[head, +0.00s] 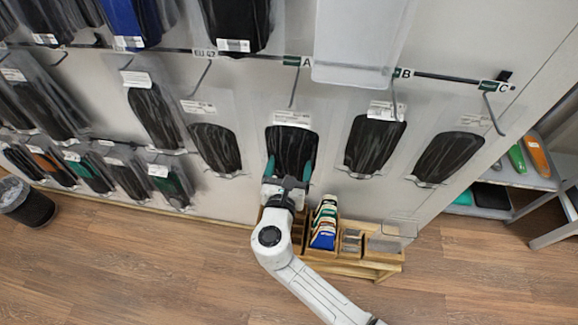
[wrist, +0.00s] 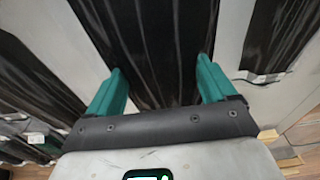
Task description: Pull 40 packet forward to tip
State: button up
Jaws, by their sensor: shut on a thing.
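A clear packet with black insoles (head: 291,145) hangs from the hook under sign A in the head view. The size print on its white label is too small to read. My gripper (head: 289,172) is at the lower part of this packet, with one green finger on each side. In the wrist view the black packet (wrist: 158,45) runs between the two green fingers of my gripper (wrist: 162,80), which is shut on it. The packet hangs close to upright against the wall. Its lower end is hidden behind my gripper.
Similar packets hang at both sides, one nearby at right (head: 374,143) and one at left (head: 216,147). A wooden rack (head: 378,262) with blue and green boxes (head: 325,225) stands below, close to my arm. A shelf (head: 510,175) is at right, a bin (head: 28,203) at left.

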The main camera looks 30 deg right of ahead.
jog(key=o, duration=0.9)
jog(key=shift+s+a, duration=0.1)
jog(key=shift+s, duration=0.05)
jog(key=b+v, duration=0.1)
jog(key=v, duration=0.9)
jog(key=shift+s+a, duration=0.2)
